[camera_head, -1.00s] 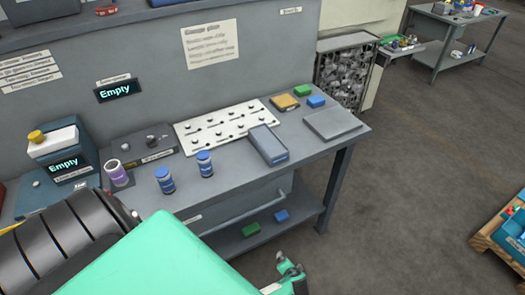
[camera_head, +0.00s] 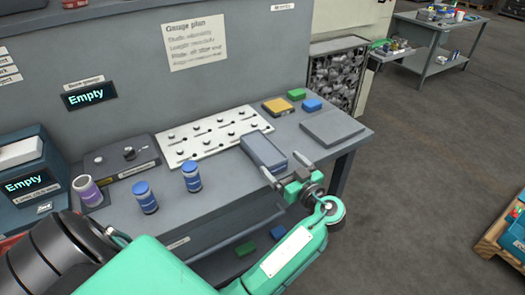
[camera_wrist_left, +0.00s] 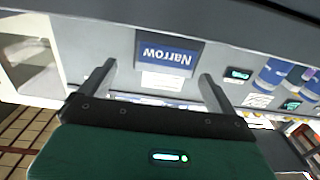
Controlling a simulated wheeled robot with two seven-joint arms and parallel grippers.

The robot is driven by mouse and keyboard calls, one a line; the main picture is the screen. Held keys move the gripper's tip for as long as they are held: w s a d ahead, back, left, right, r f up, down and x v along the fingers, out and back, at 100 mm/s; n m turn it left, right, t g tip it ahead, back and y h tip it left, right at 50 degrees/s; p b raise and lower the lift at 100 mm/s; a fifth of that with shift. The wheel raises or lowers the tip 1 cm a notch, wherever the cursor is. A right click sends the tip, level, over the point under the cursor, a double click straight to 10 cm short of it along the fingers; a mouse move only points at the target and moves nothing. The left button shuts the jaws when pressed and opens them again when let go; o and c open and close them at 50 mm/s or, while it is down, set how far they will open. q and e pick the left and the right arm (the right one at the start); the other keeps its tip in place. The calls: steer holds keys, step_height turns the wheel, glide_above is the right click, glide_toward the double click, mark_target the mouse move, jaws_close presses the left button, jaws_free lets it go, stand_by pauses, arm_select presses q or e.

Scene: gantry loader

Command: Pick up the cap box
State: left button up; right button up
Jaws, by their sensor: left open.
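My left gripper (camera_head: 284,170) is at the near end of this box, by the bench's front edge. Its fingers are open and apart, with nothing held. In the left wrist view, a blue face marked "Narrow" (camera_wrist_left: 167,55), upside down, shows beyond and between the open fingertips (camera_wrist_left: 157,72). I cannot tell whether either finger touches the box. My right gripper is not in view.
Two blue cans (camera_head: 146,198) and a purple-and-white cup (camera_head: 87,190) stand on the bench to the left. A flat grey plate (camera_head: 332,127) lies right of the box, with small coloured blocks (camera_head: 297,95) behind. The floor at right is mostly open.

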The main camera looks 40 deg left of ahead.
mark_target(269, 155)
arm_select(q)
steer(key=shift+x, duration=0.8)
steer(key=p+x, duration=0.2)
steer(key=x, duration=0.3)
steer(key=shift+s+a, duration=0.1)
steer(key=shift+s, duration=0.1)
steer(key=shift+a+f, duration=0.1)
steer(key=shift+a, duration=0.05)
steer(key=c, duration=1.2)
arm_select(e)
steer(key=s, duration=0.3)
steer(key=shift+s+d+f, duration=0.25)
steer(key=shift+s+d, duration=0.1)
